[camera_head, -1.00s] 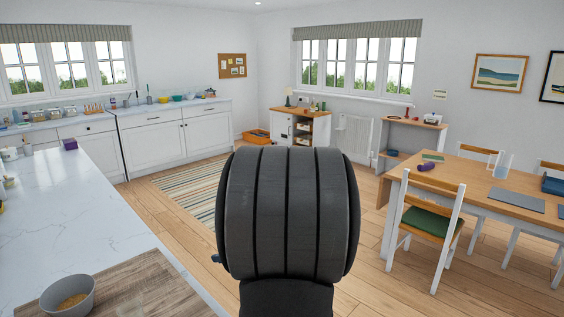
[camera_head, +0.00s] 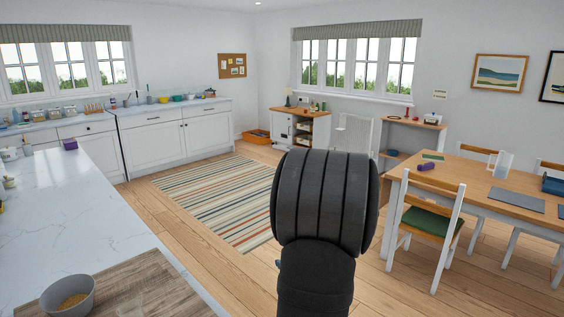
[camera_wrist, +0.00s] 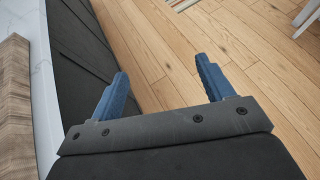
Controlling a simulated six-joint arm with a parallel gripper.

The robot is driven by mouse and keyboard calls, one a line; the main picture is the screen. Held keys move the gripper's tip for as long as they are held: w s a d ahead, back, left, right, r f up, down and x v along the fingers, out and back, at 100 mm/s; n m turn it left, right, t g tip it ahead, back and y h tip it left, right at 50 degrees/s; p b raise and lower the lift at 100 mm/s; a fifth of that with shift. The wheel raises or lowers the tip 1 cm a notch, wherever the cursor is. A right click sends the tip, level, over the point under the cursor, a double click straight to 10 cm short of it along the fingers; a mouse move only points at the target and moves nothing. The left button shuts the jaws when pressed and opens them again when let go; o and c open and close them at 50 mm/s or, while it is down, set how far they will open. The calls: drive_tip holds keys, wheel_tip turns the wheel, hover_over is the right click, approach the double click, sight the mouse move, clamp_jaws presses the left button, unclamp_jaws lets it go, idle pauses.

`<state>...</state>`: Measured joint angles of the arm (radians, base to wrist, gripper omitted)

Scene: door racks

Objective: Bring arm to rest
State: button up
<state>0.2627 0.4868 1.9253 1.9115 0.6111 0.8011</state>
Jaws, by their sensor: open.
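My gripper (camera_wrist: 160,92) shows in the wrist view with its two blue fingers spread apart. Nothing is between the fingers, and bare wooden floor lies beyond them. In the head view my dark arm rises at the centre right and hides most of my gripper. The arm stands over the floor, between the marble counter (camera_head: 62,205) on the left and the dining table (camera_head: 510,195) on the right.
A grey bowl (camera_head: 68,296) sits on a wooden board (camera_head: 135,285) at the counter's near end. A green-seated chair (camera_head: 428,222) stands at the table's near side. A striped rug (camera_head: 220,200) lies on the floor. Floor between counter and table is mostly clear.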

drive_tip(key=shift+d+f+m+h, duration=0.3)
drive_tip(key=shift+d+f, duration=0.2)
drive_tip(key=shift+d, duration=0.35)
drive_tip(key=shift+d+f+m+h, duration=0.3)
drive_tip(key=shift+d+f, duration=0.2)
drive_tip(key=shift+d, duration=0.3)
drive_tip(key=s+a+r+n+g+y, duration=0.2)
drive_tip(key=a+r, duration=0.3)
drive_tip(key=a, duration=0.4)
drive_tip(key=s+a+r+n+g+y, duration=0.1)
drive_tip(key=a+r+n+y, duration=0.3)
drive_tip(key=a, duration=0.5)
drive_tip(key=shift+s+a+r+n+g, duration=0.4)
drive_tip(key=shift+s+n, duration=0.2)
drive_tip(key=shift+s, duration=0.2)
drive_tip(key=shift+d, duration=0.1)
